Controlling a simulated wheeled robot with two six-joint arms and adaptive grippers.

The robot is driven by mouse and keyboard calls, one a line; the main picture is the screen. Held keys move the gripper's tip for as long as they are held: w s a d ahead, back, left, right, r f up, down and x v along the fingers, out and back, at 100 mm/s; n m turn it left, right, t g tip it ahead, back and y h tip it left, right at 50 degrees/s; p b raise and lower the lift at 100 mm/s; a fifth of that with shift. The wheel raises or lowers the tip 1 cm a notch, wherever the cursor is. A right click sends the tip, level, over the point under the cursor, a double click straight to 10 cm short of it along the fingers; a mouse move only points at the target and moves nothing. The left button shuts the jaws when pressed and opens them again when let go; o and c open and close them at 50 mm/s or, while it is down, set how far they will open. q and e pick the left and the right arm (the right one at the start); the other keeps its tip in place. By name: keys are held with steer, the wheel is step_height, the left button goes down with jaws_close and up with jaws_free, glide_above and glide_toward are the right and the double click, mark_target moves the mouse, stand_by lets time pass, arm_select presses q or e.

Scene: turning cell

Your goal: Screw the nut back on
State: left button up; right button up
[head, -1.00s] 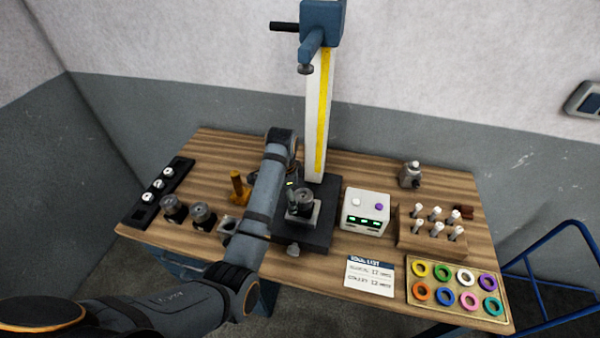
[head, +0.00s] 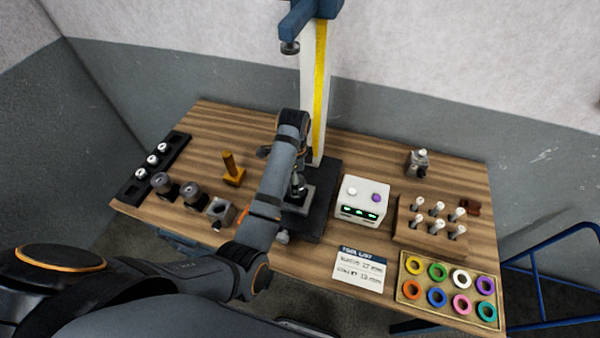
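A dark presetter base (head: 322,205) with a tall white column and yellow scale (head: 318,95) stands mid-table. A small metallic fixture or holder on the base is partly hidden by my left arm, and I cannot make out a nut on it. My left gripper (head: 297,187) is over that fixture, pointing down, mostly hidden behind my own wrist. I cannot tell whether its fingers are open or shut, or on what. Dark round holders (head: 177,191) stand at the left, beside a square metal block (head: 220,211). My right gripper is not in view.
A yellow-brown stand (head: 231,170) and a black strip with white pieces (head: 150,168) are at the left. Right of the base are a white control box (head: 363,200), a wooden rack (head: 428,228), a ring tray (head: 447,290), a tool list card (head: 360,270) and a metal holder (head: 417,163).

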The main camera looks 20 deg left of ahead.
arm_select(q)
steer(key=shift+s+a+f, duration=0.2)
steer(key=shift+s+f, duration=0.1)
steer(key=shift+f, duration=0.1)
steer(key=shift+s+a+f, duration=0.15)
steer(key=shift+s+a, duration=0.05)
steer(key=shift+s, duration=0.15)
steer(key=shift+d, duration=0.15)
steer(key=shift+f, duration=0.1)
steer(key=c, duration=1.3)
steer(key=m, duration=0.3)
steer(key=shift+w, duration=0.2)
steer(key=shift+c, duration=0.3)
steer(key=m, duration=0.5)
steer(key=shift+w+f+m, duration=0.1)
steer(key=shift+m, duration=0.2)
steer(key=shift+f+m, duration=0.1)
steer(key=shift+m, duration=0.2)
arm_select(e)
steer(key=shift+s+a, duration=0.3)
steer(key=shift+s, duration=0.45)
